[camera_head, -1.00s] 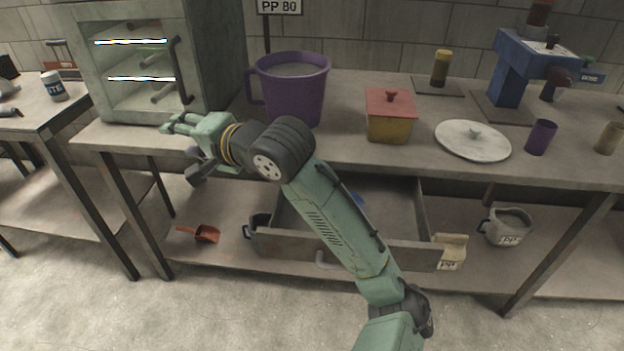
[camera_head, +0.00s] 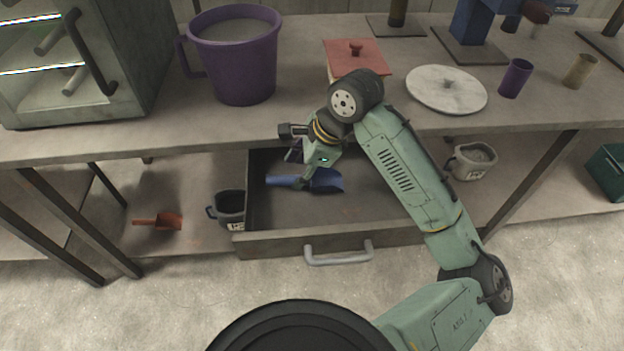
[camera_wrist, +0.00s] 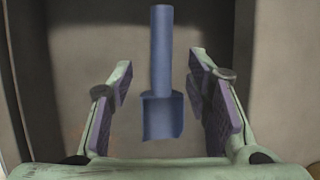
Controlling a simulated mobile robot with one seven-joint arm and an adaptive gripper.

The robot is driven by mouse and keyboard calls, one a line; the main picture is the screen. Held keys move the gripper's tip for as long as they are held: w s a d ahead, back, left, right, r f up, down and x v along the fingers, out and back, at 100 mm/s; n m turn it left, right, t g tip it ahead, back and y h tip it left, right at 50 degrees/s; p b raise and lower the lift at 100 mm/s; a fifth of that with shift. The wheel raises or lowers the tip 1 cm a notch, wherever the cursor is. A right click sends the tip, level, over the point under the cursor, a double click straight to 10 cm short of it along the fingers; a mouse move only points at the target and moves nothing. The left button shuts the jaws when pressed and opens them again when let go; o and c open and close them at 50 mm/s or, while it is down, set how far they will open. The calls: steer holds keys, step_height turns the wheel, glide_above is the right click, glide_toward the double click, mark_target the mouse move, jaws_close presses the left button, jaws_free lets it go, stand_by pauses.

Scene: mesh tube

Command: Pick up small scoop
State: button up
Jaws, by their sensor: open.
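A blue scoop (camera_head: 328,181) lies in the open drawer (camera_head: 300,240) under the table, its handle pointing left in the head view. In the wrist view the blue scoop (camera_wrist: 162,118) lines up between the two fingers, its handle running away from me. My gripper (camera_head: 303,172) is open over the drawer, pointing down, with clear gaps between the scoop and both fingers. In the wrist view my gripper (camera_wrist: 162,85) holds nothing. How far it is above the scoop is hard to tell. An orange-red scoop (camera_head: 160,220) lies on the lower shelf, left of the drawer.
The tabletop edge (camera_head: 180,140) overhangs the back of the drawer, close to my wrist. A dark pot (camera_head: 229,207) stands just left of the drawer, and a grey jug (camera_head: 472,162) right of it. A purple pot (camera_head: 238,60) and a red-lidded box (camera_head: 355,60) stand on the table.

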mark_target(290, 178)
steer(key=shift+p+x, duration=0.65)
steer(key=shift+x, duration=2.4)
steer(key=shift+w+a, duration=0.1)
steer(key=shift+c, duration=0.5)
jaws_close()
steer(key=shift+r, duration=0.1)
